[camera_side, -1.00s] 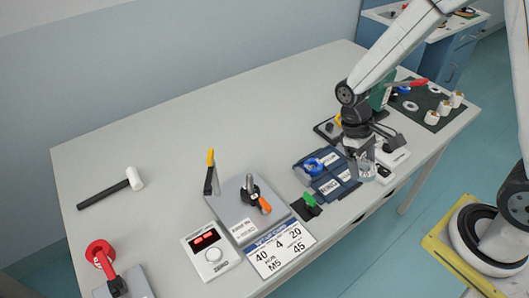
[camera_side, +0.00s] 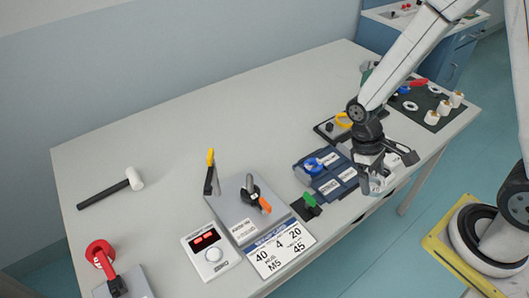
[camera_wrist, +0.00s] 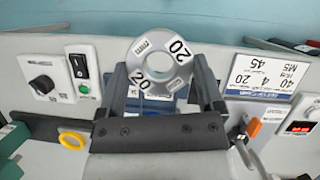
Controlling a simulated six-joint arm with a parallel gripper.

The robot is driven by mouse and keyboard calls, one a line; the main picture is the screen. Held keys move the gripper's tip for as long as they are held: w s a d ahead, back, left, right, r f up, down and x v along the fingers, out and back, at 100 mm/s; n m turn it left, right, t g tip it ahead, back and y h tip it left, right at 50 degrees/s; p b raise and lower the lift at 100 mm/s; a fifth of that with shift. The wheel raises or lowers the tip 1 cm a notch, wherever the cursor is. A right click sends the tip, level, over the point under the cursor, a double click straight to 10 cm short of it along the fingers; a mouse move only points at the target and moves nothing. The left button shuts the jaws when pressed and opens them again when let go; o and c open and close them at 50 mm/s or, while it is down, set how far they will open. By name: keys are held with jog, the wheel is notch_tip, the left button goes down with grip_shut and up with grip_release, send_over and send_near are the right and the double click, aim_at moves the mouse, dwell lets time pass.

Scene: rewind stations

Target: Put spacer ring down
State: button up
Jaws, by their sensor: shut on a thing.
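My gripper (camera_side: 373,184) is shut on the spacer ring (camera_wrist: 160,42), a pale grey flat ring marked "20". In the wrist view its two dark fingers (camera_wrist: 160,75) hold the ring at opposite sides, and its hole faces the camera. In the side view the ring is hard to make out at the fingertips. The gripper is beside the right end of the dark blue labelled tray (camera_side: 326,186), close to the table's front edge. A blue round thing (camera_side: 314,166) sits in the tray's left part. In the wrist view, part of the tray shows behind the ring.
A white control box with a knob (camera_wrist: 42,84) stands close by. A yellow ring (camera_side: 344,119) lies behind the arm. A clamp fixture (camera_side: 252,194), display box (camera_side: 211,250) and sign (camera_side: 279,250) stand left. The table's back middle is clear.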

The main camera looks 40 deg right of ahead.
send_over(330, 188)
jog(key=s, duration=0.3)
notch_tip(330, 188, down, 3)
jog(key=w+f, duration=0.1)
jog(key=f, duration=0.1)
jog(key=w+f, duration=0.2)
jog(key=shift+f, duration=0.15)
jog(key=shift+w+f, duration=0.45)
jog(key=shift+f, duration=0.05)
jog(key=shift+w+f, duration=0.1)
jog(key=shift+w+f, duration=0.15)
jog(key=shift+f, duration=1.6)
